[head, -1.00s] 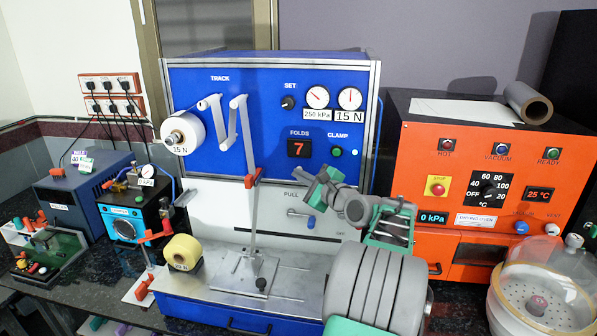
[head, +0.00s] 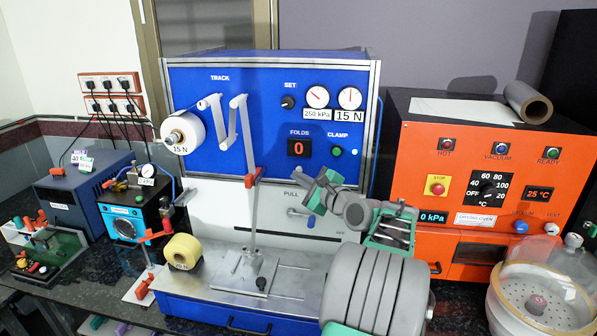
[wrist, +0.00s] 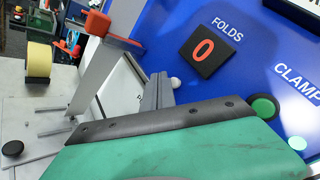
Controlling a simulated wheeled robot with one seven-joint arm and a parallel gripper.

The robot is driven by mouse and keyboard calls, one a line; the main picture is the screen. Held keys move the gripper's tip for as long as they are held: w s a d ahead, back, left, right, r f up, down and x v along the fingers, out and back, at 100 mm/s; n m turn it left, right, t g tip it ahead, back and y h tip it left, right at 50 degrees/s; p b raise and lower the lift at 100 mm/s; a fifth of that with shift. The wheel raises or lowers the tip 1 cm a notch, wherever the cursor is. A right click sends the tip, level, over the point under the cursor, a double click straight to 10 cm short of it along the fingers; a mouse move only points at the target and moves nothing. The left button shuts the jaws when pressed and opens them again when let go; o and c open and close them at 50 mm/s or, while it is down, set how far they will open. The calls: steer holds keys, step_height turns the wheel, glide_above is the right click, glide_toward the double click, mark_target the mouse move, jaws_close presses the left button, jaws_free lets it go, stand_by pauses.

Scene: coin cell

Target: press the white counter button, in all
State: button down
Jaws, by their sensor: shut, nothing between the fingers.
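The blue machine's FOLDS display (head: 298,148) reads 0; it also shows in the wrist view (wrist: 203,50). A small round white button (wrist: 175,83) sits below that display in the wrist view. In the head view my gripper covers that spot. My gripper (wrist: 158,90) is shut and empty, its grey fingertips right beside the white button. Whether they touch it I cannot tell. In the head view my gripper (head: 322,188) is in front of the panel's lower edge, below the display.
The PULL lever (head: 300,214) is below my gripper. An upright metal strip with a red clip (head: 252,178) stands to the left. The orange oven (head: 410,165) is at right.

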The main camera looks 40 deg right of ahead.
steer(key=s+a, duration=0.1)
steer(key=a, duration=0.1)
steer(key=s+a, duration=0.2)
stand_by(0.5)
stand_by(0.6)
